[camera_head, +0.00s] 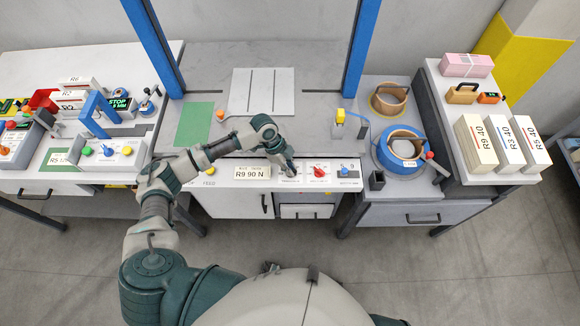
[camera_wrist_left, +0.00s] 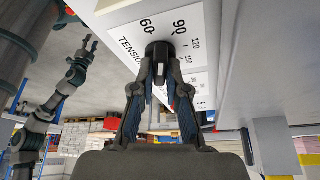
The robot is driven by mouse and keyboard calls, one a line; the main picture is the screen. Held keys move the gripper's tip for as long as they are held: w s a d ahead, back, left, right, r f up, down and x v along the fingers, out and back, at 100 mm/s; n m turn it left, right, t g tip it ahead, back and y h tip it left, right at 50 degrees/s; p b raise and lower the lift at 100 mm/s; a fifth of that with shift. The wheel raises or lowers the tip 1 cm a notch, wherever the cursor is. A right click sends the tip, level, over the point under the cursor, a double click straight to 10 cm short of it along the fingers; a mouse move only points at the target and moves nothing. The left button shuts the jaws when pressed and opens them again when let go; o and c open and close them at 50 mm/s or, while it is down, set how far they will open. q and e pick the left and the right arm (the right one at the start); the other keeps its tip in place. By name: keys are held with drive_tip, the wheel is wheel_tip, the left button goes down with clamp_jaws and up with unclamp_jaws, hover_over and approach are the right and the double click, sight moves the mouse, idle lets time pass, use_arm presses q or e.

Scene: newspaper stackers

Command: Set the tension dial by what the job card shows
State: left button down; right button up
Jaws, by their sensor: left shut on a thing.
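The tension dial is a black knob (camera_wrist_left: 160,48) on a white panel in the left wrist view. The panel is printed TENSION, with 60, 90, 120 and 150 around the knob. My left gripper (camera_wrist_left: 160,72) is shut on the knob, one finger on each side. A pale mark shows on the knob, but I cannot tell which number it points at. In the head view my left gripper (camera_head: 289,169) is at the front panel and hides the dial. The job card (camera_head: 252,173) is left of it and reads R9 90 N. My right gripper is out of view.
A red knob (camera_head: 319,171) and a blue knob (camera_head: 344,170) are on the same panel, right of my gripper. A blue-rimmed roll (camera_head: 391,164) sits further right. White blocks marked R9, R3 and R5 (camera_head: 508,143) stand on the right table. Blue posts (camera_head: 361,45) rise behind.

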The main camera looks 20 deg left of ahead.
use_arm(q)
drive_tip(key=shift+a+f+m+g, duration=0.15)
drive_tip(key=shift+m+g, duration=0.35)
drive_tip(key=shift+m, duration=0.7)
drive_tip(key=shift+w+m+g+y, duration=0.1)
drive_tip(key=shift+m+g+y, duration=0.2)
drive_tip(key=shift+m, duration=0.7)
drive_tip(key=c, duration=1.2)
unclamp_jaws()
drive_tip(key=shift+w, duration=0.1)
drive_tip(key=v, duration=1.2)
drive_tip(key=shift+w+a+f, duration=0.1)
drive_tip(key=shift+w+a, duration=0.05)
drive_tip(key=shift+w, duration=0.05)
